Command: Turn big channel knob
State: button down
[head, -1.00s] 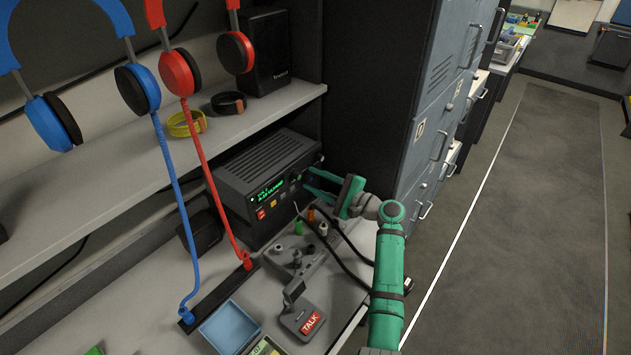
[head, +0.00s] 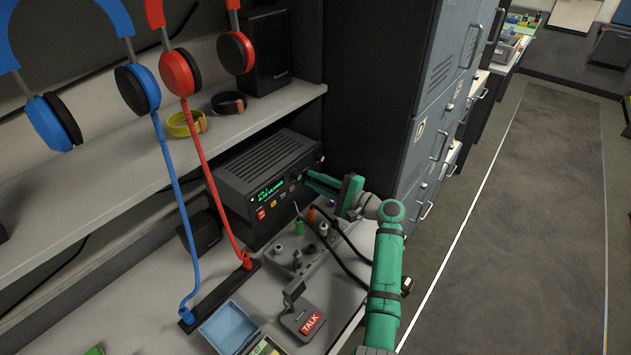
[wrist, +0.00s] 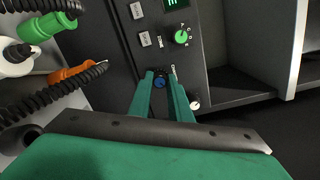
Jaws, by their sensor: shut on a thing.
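The black radio (head: 262,165) stands on the desk under the shelf, with a lit green display (head: 270,188) on its front. In the wrist view, a dark knob with a blue face (wrist: 160,81) sits on the radio's front panel between my two green fingers. My gripper (head: 309,178) is shut on this knob at the right end of the front; in the wrist view its fingertips (wrist: 160,76) touch the knob's sides. A green knob (wrist: 181,37) with letters beside it is apart from the fingers. The fingers hide part of the panel, and the knob's label is unreadable.
Coiled cables with green (wrist: 33,27) and orange (wrist: 72,73) plugs run close left of my gripper. A grey control box (head: 295,255) and a TALK pedestal (head: 304,321) stand in front of the radio. Grey lockers (head: 425,130) rise at the right.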

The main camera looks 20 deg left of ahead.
jog(key=n, duration=0.4)
jog(key=shift+f, duration=0.1)
jog(key=n, duration=0.4)
jog(key=shift+s, duration=0.1)
jog(key=n, duration=0.3)
jog(key=shift+h, duration=0.3)
jog(key=shift+n+t, duration=0.4)
jog(key=shift+n, duration=1.6)
jog(key=c, duration=1.6)
grip_release()
jog(key=shift+c, duration=0.2)
